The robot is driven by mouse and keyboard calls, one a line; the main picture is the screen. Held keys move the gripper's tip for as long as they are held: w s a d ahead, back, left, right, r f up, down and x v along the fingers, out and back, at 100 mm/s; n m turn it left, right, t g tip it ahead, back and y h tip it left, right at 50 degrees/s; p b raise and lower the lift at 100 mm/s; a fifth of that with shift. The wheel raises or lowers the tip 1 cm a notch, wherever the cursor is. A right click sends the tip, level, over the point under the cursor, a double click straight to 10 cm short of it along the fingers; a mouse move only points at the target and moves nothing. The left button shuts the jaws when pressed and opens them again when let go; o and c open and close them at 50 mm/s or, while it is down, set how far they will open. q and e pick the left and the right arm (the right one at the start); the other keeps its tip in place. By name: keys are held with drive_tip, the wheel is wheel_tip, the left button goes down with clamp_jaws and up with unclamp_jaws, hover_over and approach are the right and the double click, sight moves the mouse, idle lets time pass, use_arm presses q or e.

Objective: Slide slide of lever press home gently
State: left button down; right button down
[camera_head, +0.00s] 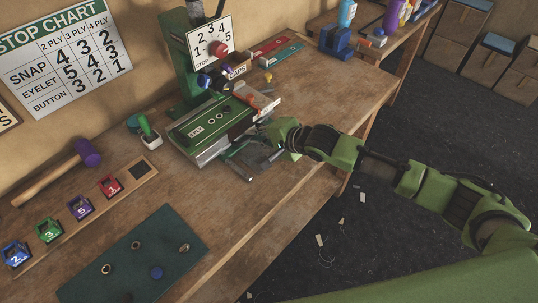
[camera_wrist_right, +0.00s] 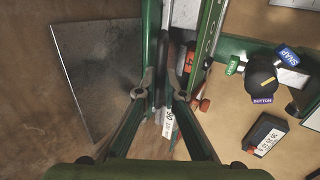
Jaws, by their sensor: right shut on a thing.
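The lever press (camera_head: 190,85) stands against the wall, with a green body and a dial plate (camera_head: 212,45) numbered 1 to 5. Its slide (camera_head: 215,125), a green-topped plate with several round holes, lies in front of the column. My right gripper (camera_head: 248,163) is low at the slide's right front side. In the right wrist view my right gripper (camera_wrist_right: 162,85) is shut on a narrow dark bar (camera_wrist_right: 161,68), which looks like the slide's handle. The fingers partly hide it. How far the slide sits in is hard to tell. My left gripper is out of view.
A green mat (camera_head: 130,262) with small round parts, a numbered rack (camera_head: 110,188), a mallet (camera_head: 60,172) and a green-handled tool (camera_head: 147,133) lie on the left. Strips (camera_head: 272,50) and a blue device (camera_head: 335,40) sit behind. The bench's front edge is clear.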

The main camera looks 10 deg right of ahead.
drive_tip(key=shift+w+a, duration=0.25)
drive_tip(key=shift+w, duration=0.1)
idle(0.3)
drive_tip(key=shift+w+a, duration=0.2)
drive_tip(key=shift+w, duration=0.05)
drive_tip(key=shift+w+a, duration=0.4)
drive_tip(key=shift+w, duration=0.1)
drive_tip(key=c, duration=2)
unclamp_jaws()
drive_tip(key=shift+c, duration=0.2)
drive_tip(key=v, duration=1.2)
